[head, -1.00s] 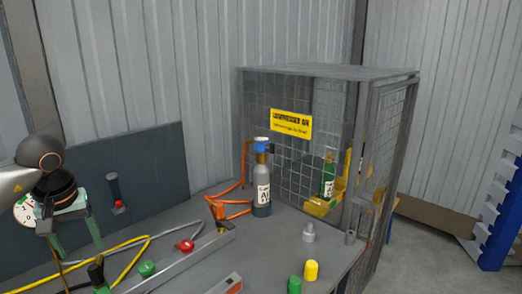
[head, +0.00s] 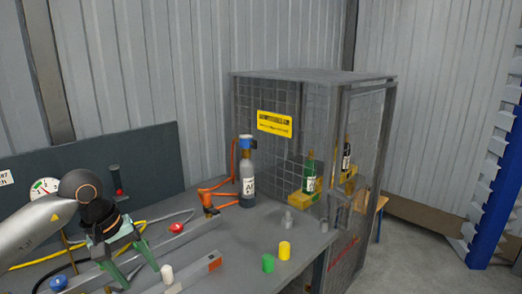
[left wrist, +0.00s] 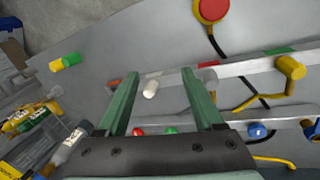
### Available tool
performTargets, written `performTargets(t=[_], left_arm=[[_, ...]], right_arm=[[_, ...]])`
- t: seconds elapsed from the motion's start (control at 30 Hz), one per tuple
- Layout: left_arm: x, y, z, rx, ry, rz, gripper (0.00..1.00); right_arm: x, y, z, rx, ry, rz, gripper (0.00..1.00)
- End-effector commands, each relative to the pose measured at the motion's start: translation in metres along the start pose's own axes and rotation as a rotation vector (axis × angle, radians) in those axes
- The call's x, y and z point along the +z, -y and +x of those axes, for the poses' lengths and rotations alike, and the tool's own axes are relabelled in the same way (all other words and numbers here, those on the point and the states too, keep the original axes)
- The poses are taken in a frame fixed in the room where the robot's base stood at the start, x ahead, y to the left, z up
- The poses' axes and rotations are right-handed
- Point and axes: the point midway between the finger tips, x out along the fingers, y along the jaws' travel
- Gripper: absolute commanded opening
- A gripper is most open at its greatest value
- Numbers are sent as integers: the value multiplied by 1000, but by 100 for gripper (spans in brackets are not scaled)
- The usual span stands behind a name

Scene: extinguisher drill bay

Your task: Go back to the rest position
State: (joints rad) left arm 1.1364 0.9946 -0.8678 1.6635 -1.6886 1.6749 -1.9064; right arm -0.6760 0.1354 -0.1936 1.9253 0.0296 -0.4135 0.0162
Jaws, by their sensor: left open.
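My left gripper (head: 134,266) is open and empty over the left part of the grey bench (head: 235,240). Its two green fingers point down in the head view. In the left wrist view the fingers (left wrist: 160,74) stand apart, with a small white cap (left wrist: 150,90) seen in the gap below them. That white cap (head: 167,272) shows just right of the fingers in the head view. My left arm comes in from the left edge and hides part of the bench. My right gripper is in neither view.
A grey gas bottle (head: 247,180) stands by the mesh cage (head: 275,150), which holds more bottles. A red knob (head: 177,228), hoses and metal rails lie near the gripper. Open floor (head: 420,255) is at right.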

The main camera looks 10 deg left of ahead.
Motion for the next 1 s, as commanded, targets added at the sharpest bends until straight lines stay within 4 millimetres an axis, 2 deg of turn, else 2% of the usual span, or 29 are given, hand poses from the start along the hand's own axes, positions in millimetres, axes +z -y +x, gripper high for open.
performTargets(t=[0.03,0.1,0.2,0.3,0.4,0.5,0.63,0.73,0.8,0.83,0.97,1.0], left_arm=[[21,-18,18,61,82,-36,68],[54,-44,37,156,210,-114,68],[106,-82,56,293,443,-283,68],[154,-118,60,402,712,-513,68],[187,-146,53,470,996,-790,68],[202,-166,42,491,1286,-1102,68],[195,-175,37,457,1661,-1553,68],[177,-167,48,379,1939,-1929,68],[163,-153,64,302,2127,-2203,68],[158,-145,73,-250,-2106,2220,68],[146,-93,126,-30,-1637,1854,68],[148,-72,145,20,-1495,1732,68]], right_arm=[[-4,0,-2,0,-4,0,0],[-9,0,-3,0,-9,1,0],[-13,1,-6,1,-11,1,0],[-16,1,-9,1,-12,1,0],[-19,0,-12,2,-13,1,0],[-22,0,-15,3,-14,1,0],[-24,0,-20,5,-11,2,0],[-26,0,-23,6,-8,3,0],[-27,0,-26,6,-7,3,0],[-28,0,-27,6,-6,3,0],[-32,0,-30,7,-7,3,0],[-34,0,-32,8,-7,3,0]])
